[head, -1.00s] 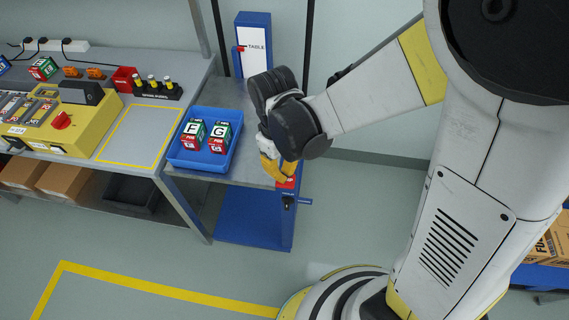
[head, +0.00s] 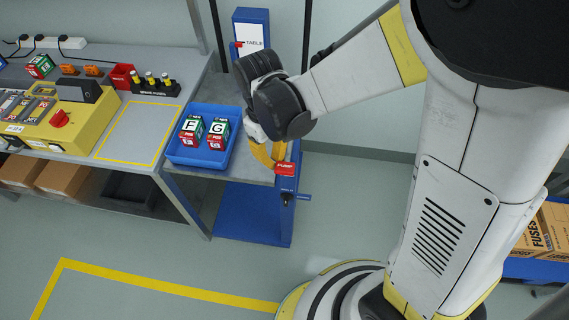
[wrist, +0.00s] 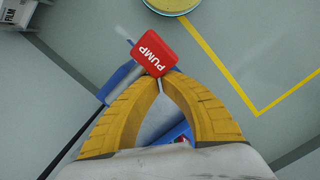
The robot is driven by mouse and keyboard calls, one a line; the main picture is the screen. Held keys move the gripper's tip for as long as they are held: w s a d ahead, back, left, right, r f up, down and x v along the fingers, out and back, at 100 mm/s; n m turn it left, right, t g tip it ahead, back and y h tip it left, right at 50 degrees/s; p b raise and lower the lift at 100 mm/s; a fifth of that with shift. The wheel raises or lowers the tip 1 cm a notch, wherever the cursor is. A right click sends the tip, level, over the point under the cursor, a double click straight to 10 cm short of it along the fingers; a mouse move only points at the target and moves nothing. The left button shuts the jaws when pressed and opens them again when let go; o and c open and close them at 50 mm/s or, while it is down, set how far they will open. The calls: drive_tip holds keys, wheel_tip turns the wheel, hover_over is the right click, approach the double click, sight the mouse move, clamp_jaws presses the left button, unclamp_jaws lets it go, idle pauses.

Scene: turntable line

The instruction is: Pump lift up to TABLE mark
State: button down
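The pump handle, a red pad lettered PUMP (head: 285,168), sits on the blue lift (head: 293,205) at its front right. My gripper (head: 277,164) is beside it, and its yellow fingers curve together. In the wrist view the fingertips (wrist: 171,75) meet at the lower edge of the red pad (wrist: 153,51); I see no part of it between them. The blue post with the white TABLE plate (head: 252,42) stands at the back. A small red pointer (head: 238,44) lies level with the word TABLE. A blue tray (head: 200,162) with boxes F (head: 191,130) and G (head: 218,132) rests on the lift's top.
The grey workbench (head: 190,75) adjoins the lift on the left, with a yellow machine (head: 63,118), a fuse rack (head: 155,86) and an empty yellow-outlined area. A yellow line marks the floor in front. A carton (head: 538,236) is at the right.

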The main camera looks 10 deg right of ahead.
sight(283, 166)
wheel_tip(283, 166, up, 12)
drive_tip(key=shift+w+a+f, duration=0.2)
drive_tip(key=shift+w+a, duration=0.15)
drive_tip(key=shift+w, duration=0.1)
drive_tip(key=shift+d+r+p, duration=0.1)
drive_tip(key=shift+p, duration=0.65)
drive_tip(key=s+p, duration=0.1)
drive_tip(key=p, duration=0.2)
drive_tip(key=s+d+f+p, duration=0.1)
drive_tip(key=p, duration=0.1)
drive_tip(key=s+d+p, duration=0.1)
drive_tip(key=p, duration=0.2)
drive_tip(key=shift+f+p, duration=0.3)
drive_tip(key=shift+p, duration=0.05)
drive_tip(key=shift+f, duration=0.1)
drive_tip(key=shift+f, duration=0.15)
drive_tip(key=f+b, duration=0.1)
drive_tip(key=f, duration=0.1)
drive_tip(key=f+b, duration=0.4)
drive_tip(key=shift+s+d+f, duration=0.2)
drive_tip(key=shift+s+f, duration=0.05)
drive_tip(key=shift+f, duration=0.1)
